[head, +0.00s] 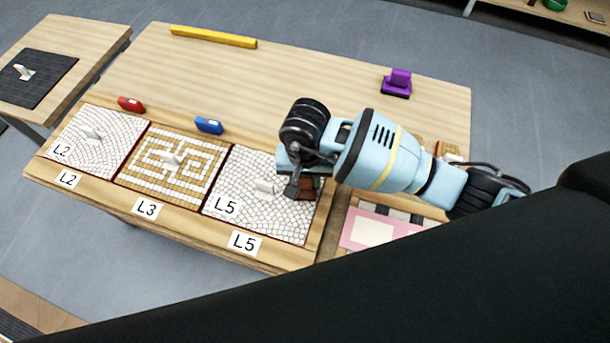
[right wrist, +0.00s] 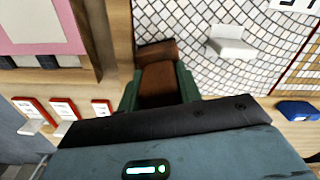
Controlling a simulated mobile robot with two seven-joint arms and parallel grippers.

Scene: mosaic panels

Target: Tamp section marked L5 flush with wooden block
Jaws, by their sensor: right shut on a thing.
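The section marked L5 (head: 233,200) is a panel of small white tiles in the table's front strip. A pale upright handle (head: 264,187) stands on it. My right gripper (head: 297,176) is over the panel's right part, shut on a brown wooden block (head: 306,190). In the right wrist view the block (right wrist: 160,82) sits between the green fingers, over the white tiles (right wrist: 190,62), with the pale handle (right wrist: 230,42) beyond it. I cannot tell whether the block touches the tiles. My left gripper is not in view.
Panels L2 (head: 110,128) and L3 (head: 148,186) lie to the left. A red block (head: 131,104) and a blue block (head: 209,125) lie behind them. A yellow bar (head: 213,37) and a purple-handled tool (head: 397,83) are further back. A pink panel (head: 353,236) is at right.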

